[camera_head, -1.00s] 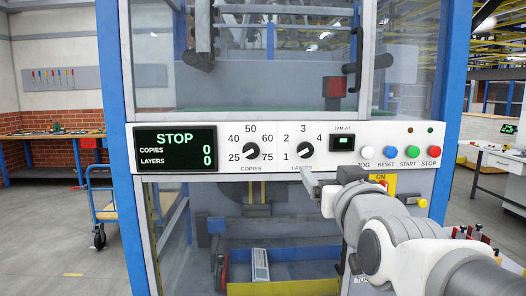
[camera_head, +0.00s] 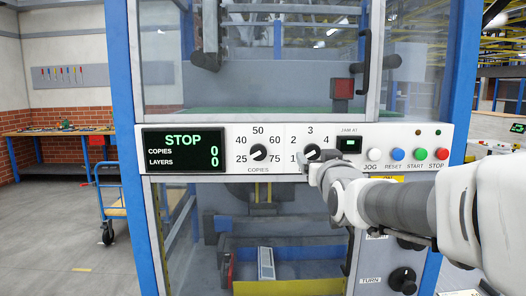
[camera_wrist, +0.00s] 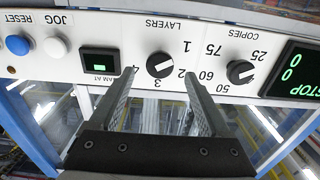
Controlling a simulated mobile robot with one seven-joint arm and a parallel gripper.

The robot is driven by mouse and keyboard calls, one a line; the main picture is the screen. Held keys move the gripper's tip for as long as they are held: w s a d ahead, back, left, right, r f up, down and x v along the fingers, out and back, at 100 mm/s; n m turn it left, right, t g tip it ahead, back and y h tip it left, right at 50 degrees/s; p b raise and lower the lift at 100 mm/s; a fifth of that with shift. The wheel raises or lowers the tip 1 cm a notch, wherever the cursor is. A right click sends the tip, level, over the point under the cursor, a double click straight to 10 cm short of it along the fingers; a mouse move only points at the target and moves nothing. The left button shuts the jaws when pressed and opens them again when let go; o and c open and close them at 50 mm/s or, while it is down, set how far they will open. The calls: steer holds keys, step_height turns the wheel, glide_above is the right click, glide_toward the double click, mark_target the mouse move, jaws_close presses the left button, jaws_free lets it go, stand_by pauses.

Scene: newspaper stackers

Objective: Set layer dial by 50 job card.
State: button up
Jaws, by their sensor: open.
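The layers dial (camera_head: 312,152) is a round black knob with a white line, ringed by the numbers 1 to 4 on the white panel. In the wrist view, upside down, this dial (camera_wrist: 161,65) appears between my fingertips. Its line is slanted; I cannot tell which end is the pointer. My gripper (camera_head: 307,163) is open and empty in front of the dial, one fingertip near the 4 and the other near the 2 in the wrist view (camera_wrist: 161,73). Contact cannot be told. The display (camera_head: 184,150) reads STOP, copies 0, layers 0. I can make out no job card.
The copies dial (camera_head: 258,152) sits close left of the layers dial. The jam light (camera_head: 348,144) and jog, reset, start and stop buttons (camera_head: 442,153) lie to the right. A black handle (camera_head: 391,62) juts out above. A blue cart (camera_head: 110,198) stands at left.

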mark_target(313, 153)
steer(key=shift+w, duration=2.1)
jaws_close()
